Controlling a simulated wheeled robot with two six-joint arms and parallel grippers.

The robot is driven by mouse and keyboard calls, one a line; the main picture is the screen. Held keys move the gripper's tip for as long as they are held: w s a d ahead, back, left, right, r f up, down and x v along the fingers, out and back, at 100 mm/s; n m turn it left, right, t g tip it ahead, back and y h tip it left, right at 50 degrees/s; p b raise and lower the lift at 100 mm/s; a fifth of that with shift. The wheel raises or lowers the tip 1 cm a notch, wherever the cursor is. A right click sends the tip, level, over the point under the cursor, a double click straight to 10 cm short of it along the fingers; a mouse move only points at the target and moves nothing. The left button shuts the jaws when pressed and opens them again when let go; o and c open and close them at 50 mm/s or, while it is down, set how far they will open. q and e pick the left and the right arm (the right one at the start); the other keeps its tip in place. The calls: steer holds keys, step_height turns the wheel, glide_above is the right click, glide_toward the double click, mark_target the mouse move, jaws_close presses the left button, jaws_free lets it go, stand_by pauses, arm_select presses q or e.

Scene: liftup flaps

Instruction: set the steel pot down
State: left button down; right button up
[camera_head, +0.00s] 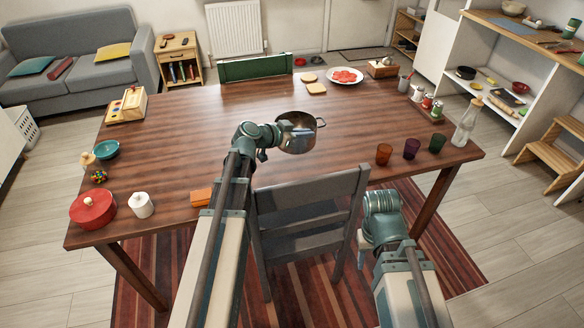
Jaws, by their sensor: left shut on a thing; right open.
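The steel pot (299,140) is a shiny round pot with a handle at its right side, over the middle of the wooden table (210,140). My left gripper (275,140) is shut on the pot at its left side; its fingertips are mostly hidden by my wrist. The picture does not clearly show whether the pot's base touches the tabletop. My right gripper (364,246) is low at the front of the table, right of the grey chair, open and apart from the pot; its fingers are mostly hidden.
The tabletop around the pot is clear. Bread slices (316,89) and a white plate (345,76) lie behind it. Coloured cups (411,148) stand at the right. A red pot (93,209) and white jar (141,205) stand front left. A grey chair (308,200) is in front.

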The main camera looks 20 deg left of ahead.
arm_select(q)
steer(key=shift+w+a+f, duration=0.1)
steer(key=shift+w+a, duration=0.1)
steer(key=shift+a, duration=0.4)
step_height(320, 180, down, 10)
steer(key=b, duration=1)
steer(key=shift+f, duration=0.1)
steer(key=c, duration=1.5)
jaws_free()
steer(key=o, duration=0.5)
steer(key=shift+c, duration=0.2)
